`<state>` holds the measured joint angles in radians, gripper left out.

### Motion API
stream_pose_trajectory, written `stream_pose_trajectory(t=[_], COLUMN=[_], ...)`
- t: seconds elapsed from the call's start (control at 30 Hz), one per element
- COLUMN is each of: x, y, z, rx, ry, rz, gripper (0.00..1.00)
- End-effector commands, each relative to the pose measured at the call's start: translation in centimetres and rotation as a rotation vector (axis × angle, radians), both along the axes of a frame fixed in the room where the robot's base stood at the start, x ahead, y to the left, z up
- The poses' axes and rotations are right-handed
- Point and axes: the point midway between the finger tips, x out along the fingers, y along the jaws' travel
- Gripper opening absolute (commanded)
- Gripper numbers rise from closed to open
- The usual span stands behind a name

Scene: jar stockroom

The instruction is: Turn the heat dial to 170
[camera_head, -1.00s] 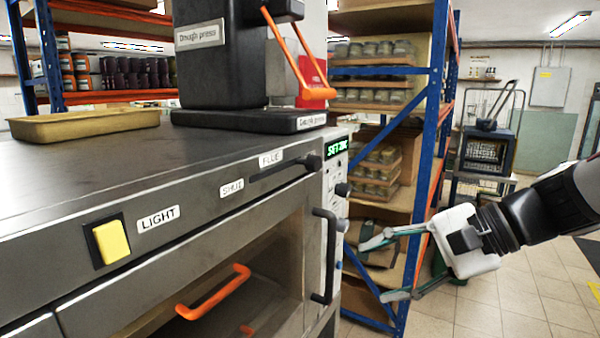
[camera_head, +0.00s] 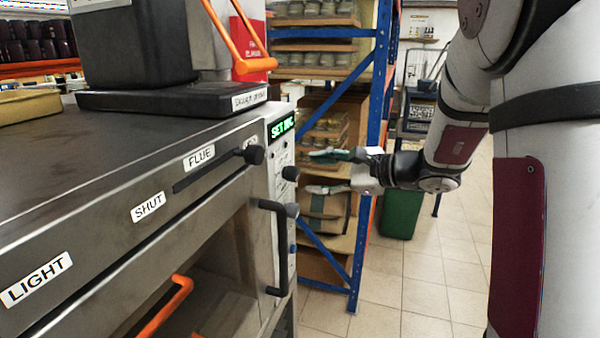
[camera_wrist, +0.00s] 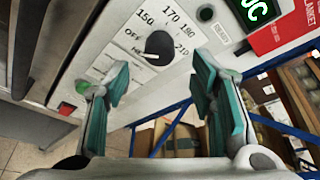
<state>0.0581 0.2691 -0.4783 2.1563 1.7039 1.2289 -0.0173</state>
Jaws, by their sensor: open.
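The heat dial is a black round knob (camera_wrist: 158,46) on the oven's white control panel in the wrist view, ringed by the marks OFF, 150, 170, 190 and 210. I cannot tell for sure which mark it points to. In the head view the dial (camera_head: 290,173) sticks out of the panel's side, below the green display (camera_head: 282,127). My gripper (camera_wrist: 162,78) is open and empty, its teal-padded fingers spread either side of the dial's line. In the head view my gripper (camera_head: 316,171) faces the panel from the right, its tips short of the dial.
The oven door's dark handle (camera_head: 272,245) stands out just left of and below the dial. A blue-framed shelf (camera_head: 372,110) with jars rises behind my gripper. A green bin (camera_head: 402,212) stands on the floor at right. A dough press (camera_head: 150,100) sits on the oven.

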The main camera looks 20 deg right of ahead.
Motion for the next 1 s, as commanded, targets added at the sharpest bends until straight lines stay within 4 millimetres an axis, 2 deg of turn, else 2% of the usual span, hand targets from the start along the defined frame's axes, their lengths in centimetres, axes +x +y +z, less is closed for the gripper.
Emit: stream_pose_trajectory(t=[0.1, 0.3, 0.73, 0.77, 0.93, 0.97, 1.0], x=[1.6, 3.4, 4.1, 4.1, 4.1, 4.1, 4.1], y=[1.5, 3.0, 3.6, 3.6, 3.5, 3.5, 3.5], z=[-0.6, -1.3, -1.6, -1.6, -1.5, -1.5, -1.6], rx=[0.0, -0.001, 0.0, 0.0, 0.0, 0.0, 0.0], ry=[0.002, 0.0, 0.0, 0.0, 0.0, 0.0, 0.0], rz=[0.003, 0.001, 0.0, 0.0, 0.0, 0.0, 0.0], gripper=[0.51, 0.51, 0.51, 0.46, 0.07, 0.03, 0.03])
